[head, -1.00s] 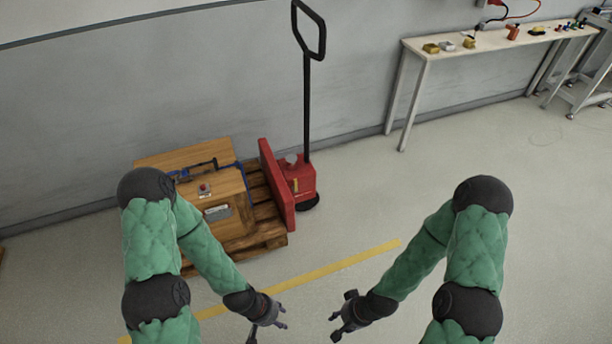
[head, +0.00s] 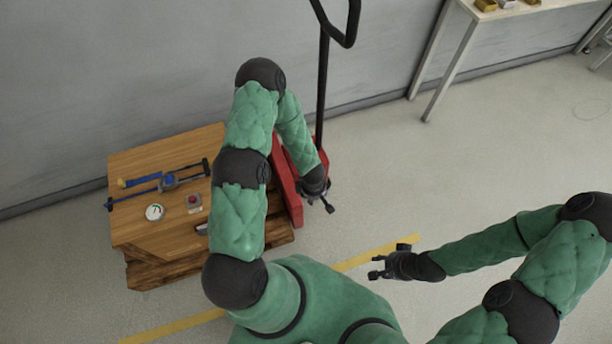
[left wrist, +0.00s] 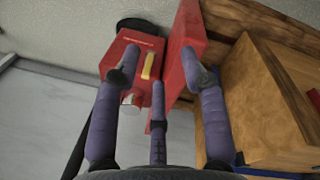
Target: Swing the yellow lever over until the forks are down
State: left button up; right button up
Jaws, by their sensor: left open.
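The red pallet jack (head: 291,192) stands against the wooden pallet, partly behind my left arm. Its black handle (head: 322,90) rises upright. The yellow lever (left wrist: 149,66) shows in the left wrist view on the jack's red body (left wrist: 118,55); my arm hides it in the head view. My left gripper (head: 325,202) is open beside the jack. In the left wrist view its fingers (left wrist: 160,66) are spread on both sides of the lever, and I see no clear contact. My right gripper (head: 374,267) is open and empty over the floor. The forks are hidden.
A wooden crate (head: 150,225) with a gauge, a red button and a blue-and-black bar sits on the pallet (head: 165,270). A bench (head: 480,12) stands at upper right along the wall.

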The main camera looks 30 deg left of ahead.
pick_arm(q)
jog(key=w+a+f+n+b, duration=0.1)
jog(key=w+a+f+n, duration=0.1)
jog(key=n, duration=0.7)
jog(key=w+a+f+n+g, duration=0.1)
jog(key=w+a+f+n, duration=0.1)
jog(key=w+a+n, duration=0.3)
jog(key=w+a+f+n+b, duration=0.1)
jog(key=w+a+n, duration=0.3)
jog(key=n, duration=0.9)
jog(key=shift+w+a+f+g+b, duration=0.3)
jog(key=shift+w+f+b, duration=0.1)
jog(key=shift+w, duration=0.1)
jog(key=shift+f+n, duration=0.25)
jog(key=shift+n, duration=0.15)
notch_tip(320, 180, down, 10)
jog(key=b, duration=0.4)
jog(key=shift+w+f+b, duration=0.1)
jog(key=shift+f+b, duration=0.05)
jog(key=shift+b, duration=0.2)
jog(key=shift+d, duration=0.1)
grip_shut()
